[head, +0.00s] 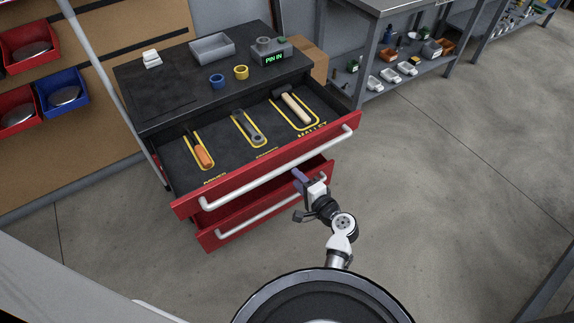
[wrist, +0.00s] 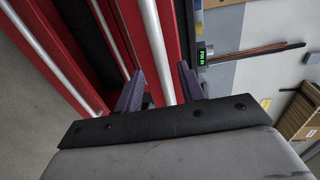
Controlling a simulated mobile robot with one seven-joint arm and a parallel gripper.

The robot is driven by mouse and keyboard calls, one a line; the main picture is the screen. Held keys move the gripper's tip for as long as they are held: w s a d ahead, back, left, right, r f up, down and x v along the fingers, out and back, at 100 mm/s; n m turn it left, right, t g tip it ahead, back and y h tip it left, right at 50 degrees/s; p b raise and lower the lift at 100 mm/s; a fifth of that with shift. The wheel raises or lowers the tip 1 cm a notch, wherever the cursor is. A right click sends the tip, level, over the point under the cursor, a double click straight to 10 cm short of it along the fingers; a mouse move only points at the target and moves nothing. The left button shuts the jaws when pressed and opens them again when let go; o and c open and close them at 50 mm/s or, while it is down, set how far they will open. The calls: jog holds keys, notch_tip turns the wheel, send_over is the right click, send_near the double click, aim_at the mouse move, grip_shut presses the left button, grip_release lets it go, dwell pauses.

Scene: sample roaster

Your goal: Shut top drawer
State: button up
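The red top drawer (head: 277,160) of the tool cabinet is pulled well out. An orange-handled tool (head: 202,153), a grey tool (head: 249,127) and a mallet (head: 296,105) lie in it in yellow outlines. Its long pale handle (head: 280,170) runs across the front and also shows in the wrist view (wrist: 153,38). My gripper (head: 299,176) is just in front of the drawer, near the right part of this handle. In the wrist view my gripper (wrist: 161,72) is open, and the bar shows between its two fingers. I cannot tell whether they touch it.
A lower red drawer (head: 226,227) is also partly out, with its own handle (head: 256,210). On the cabinet top (head: 185,79) stand a grey tray (head: 212,49), a blue cup (head: 217,82), a yellow cup (head: 241,72) and a device with a green display (head: 272,54). Floor at right is clear.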

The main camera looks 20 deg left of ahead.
aim_at(288, 169)
jog(key=p+x, duration=0.1)
jog(key=x, duration=0.6)
jog(key=shift+w+a+f, duration=0.1)
jog(key=shift+w+a, duration=0.05)
jog(key=shift+a, duration=0.05)
grip_shut()
